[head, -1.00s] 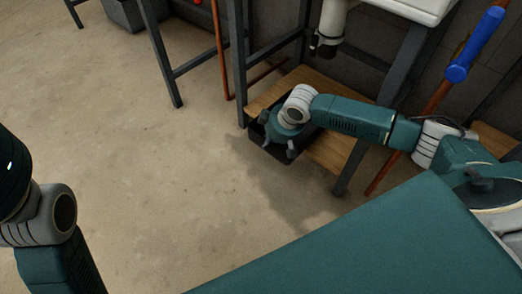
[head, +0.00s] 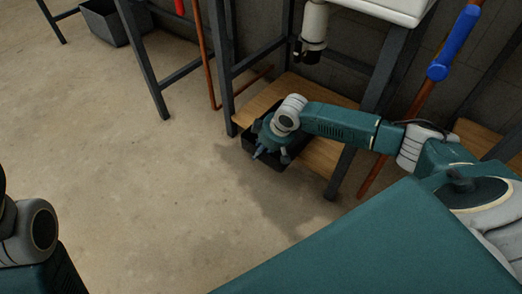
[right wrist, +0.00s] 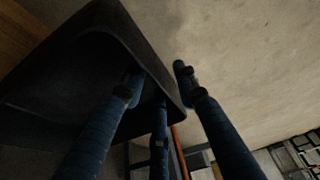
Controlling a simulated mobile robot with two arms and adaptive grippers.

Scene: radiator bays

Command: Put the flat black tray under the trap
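The flat black tray (head: 298,160) is at the front edge of a low wooden board, below and in front of the trap; I cannot tell what it rests on. My arm hides part of it. The trap (head: 313,28), a white pipe with dark fittings, hangs under the white basin. My right gripper (head: 271,155) is over the tray. In the right wrist view, the tray (right wrist: 75,60) fills the left side. The right gripper's fingers (right wrist: 155,82) are spread around its edge, two on the tray side and one outside, with a gap showing. My left gripper is out of view.
Dark metal legs (head: 222,75) stand left of the tray and another (head: 365,110) to its right. The wooden board (head: 315,95) lies low under the white basin (head: 395,8). A copper pipe with a blue valve handle (head: 453,45) is at right.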

